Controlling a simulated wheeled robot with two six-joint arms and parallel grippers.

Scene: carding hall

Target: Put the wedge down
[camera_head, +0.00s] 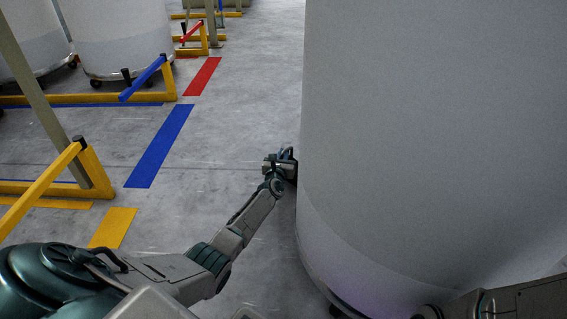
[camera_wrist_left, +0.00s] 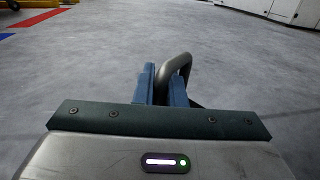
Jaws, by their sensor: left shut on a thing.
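My left gripper (camera_head: 285,158) reaches forward over the floor, close beside the large white can. In the left wrist view its two blue fingers (camera_wrist_left: 162,82) are shut on a grey curved bar, which I take for the handle of the wedge (camera_wrist_left: 178,65). The bar arches up between the fingers and bends away. The wedge's body is mostly hidden behind the fingers and the gripper's housing. I cannot tell whether it touches the floor. My right gripper is not in view; only part of that arm shows at the bottom right.
The large white can (camera_head: 430,130) on casters fills the right side. Yellow floor rails (camera_head: 95,175) and more white cans (camera_head: 118,35) stand at the left. Blue (camera_head: 160,145) and red (camera_head: 203,76) floor marks line the bays. The grey floor (camera_head: 235,110) ahead is clear.

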